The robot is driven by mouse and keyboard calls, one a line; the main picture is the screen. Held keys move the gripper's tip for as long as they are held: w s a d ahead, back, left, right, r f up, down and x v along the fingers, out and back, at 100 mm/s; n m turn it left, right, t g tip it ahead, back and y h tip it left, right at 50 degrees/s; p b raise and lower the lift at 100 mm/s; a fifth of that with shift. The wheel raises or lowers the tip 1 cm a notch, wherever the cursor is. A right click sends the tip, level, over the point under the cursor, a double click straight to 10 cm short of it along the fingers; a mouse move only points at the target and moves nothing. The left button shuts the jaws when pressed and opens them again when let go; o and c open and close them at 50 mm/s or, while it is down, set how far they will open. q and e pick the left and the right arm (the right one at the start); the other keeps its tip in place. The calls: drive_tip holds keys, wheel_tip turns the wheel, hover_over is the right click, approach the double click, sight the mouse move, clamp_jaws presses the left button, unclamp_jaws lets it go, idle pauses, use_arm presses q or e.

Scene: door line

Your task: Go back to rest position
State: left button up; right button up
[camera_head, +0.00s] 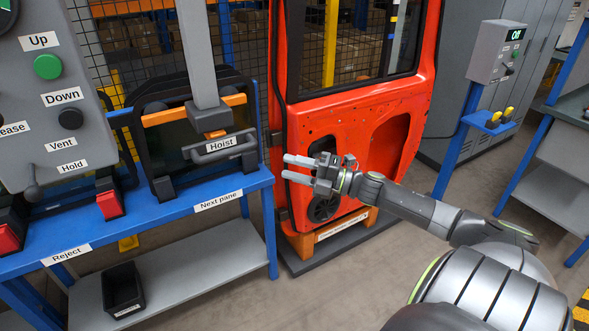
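My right gripper (286,167) is out in front of me, its fingers pointing left. Its two pale fingers are apart with a gap between them, and nothing shows in the gap. It appears in front of the lower part of the red door (345,115), and I cannot tell how far it is from the panel. It covers part of the door's lower left. The hoist handle (219,147) is left of the gripper, apart from it. My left gripper is not in view.
A blue table (150,225) with a dark pane frame stands at left, beside a grey control box (55,110) with a green Up button. A black bin (122,290) sits on the lower shelf. A blue post with a switch box (497,52) stands at right. Floor shows between.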

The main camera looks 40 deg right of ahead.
idle(0.4)
